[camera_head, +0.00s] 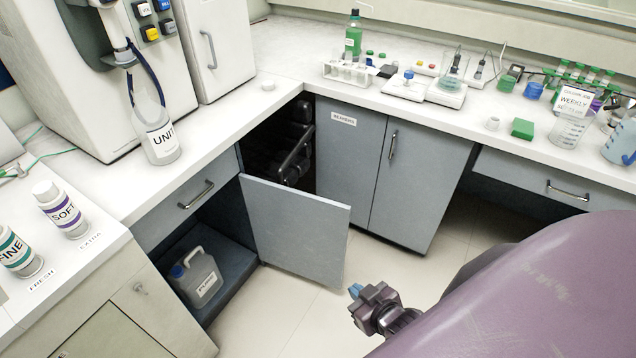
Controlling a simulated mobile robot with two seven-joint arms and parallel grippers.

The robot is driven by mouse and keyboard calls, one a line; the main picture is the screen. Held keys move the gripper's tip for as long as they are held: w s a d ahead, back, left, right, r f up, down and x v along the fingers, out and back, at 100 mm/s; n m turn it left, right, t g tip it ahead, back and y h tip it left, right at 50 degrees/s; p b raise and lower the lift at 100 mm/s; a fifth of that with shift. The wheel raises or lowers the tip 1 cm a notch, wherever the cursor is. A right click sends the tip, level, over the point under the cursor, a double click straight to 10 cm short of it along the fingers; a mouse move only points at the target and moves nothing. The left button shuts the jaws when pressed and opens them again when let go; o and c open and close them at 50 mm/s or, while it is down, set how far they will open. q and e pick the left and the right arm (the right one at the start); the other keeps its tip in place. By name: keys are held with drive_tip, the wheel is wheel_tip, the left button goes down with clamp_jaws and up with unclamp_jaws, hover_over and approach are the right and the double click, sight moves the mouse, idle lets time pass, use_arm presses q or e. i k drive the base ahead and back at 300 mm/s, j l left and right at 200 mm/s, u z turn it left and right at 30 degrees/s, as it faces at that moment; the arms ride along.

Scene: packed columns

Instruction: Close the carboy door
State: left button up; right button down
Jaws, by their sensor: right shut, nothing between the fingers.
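The carboy door (296,232) is a grey-blue panel that stands open, swung out from the base cabinet in the left run of benches. Behind it, a grey carboy (196,278) with a handle, a blue cap and a label sits on the low shelf of the open compartment. My right gripper (356,291) is at lower centre, just right of the door's free lower corner. It is shut and empty, with blue at its tips. It looks apart from the door, though the exact gap is hard to judge. My left gripper is out of view.
A drawer (186,201) with a bar handle is above the compartment. A closed two-door cabinet (392,170) stands behind the door. The counters carry a wash bottle (154,133), a stirrer (440,92) and glassware. The pale floor (300,325) in front is clear.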

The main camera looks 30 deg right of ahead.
sight(302, 233)
drive_tip(key=i+l, duration=0.15)
drive_tip(key=l, duration=0.2)
drive_tip(key=i+l+u, duration=0.1)
drive_tip(key=l, duration=0.2)
drive_tip(key=i+l, duration=0.2)
drive_tip(key=l, duration=0.15)
drive_tip(key=i+l, duration=0.15)
drive_tip(key=l, duration=0.2)
drive_tip(key=i+l+u, duration=0.1)
drive_tip(key=l, duration=0.2)
drive_tip(key=i+l, duration=0.15)
drive_tip(key=l, duration=0.2)
